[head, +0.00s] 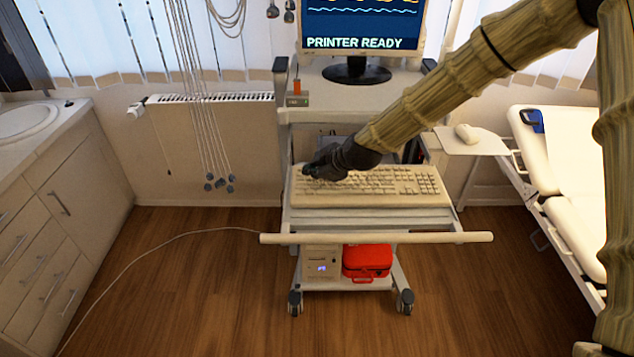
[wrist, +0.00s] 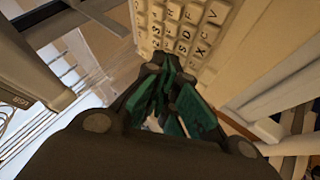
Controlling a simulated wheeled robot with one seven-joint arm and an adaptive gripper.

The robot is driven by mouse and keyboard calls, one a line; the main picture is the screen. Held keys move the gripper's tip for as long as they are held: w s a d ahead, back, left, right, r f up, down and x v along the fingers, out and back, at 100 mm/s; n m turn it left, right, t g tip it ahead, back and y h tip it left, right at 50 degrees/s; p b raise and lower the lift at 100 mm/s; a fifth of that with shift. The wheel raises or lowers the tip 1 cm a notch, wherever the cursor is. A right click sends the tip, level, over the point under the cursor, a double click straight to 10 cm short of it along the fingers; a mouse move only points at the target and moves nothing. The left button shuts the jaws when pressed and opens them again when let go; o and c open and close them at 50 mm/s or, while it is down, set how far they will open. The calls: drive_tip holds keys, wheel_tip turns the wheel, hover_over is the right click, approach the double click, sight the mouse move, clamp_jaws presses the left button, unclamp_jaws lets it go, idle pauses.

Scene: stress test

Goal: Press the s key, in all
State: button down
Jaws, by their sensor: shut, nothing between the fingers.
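My gripper (head: 310,172) is over the left part of the keyboard. In the wrist view, my gripper (wrist: 170,95) has its teal-padded fingers together and empty, just below the s key in the picture. I cannot tell whether the fingertips touch a key. In the head view the gripper hides some left-hand keys.
A monitor (head: 365,22) reading "PRINTER READY" stands above the keyboard. A push bar (head: 375,238) crosses the trolley's front. Cables (head: 205,110) hang at the left. A mouse (head: 467,133) rests on a side shelf, beside a couch (head: 575,150).

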drive_tip(key=shift+f, duration=0.2)
drive_tip(key=shift+f+b, duration=0.25)
drive_tip(key=shift+b, duration=0.15)
drive_tip(key=shift+f, duration=0.25)
idle(0.7)
drive_tip(key=shift+r, duration=0.7)
drive_tip(key=shift+r, duration=0.1)
drive_tip(key=shift+r+p, duration=1.2)
drive_tip(key=shift+r, duration=1.2)
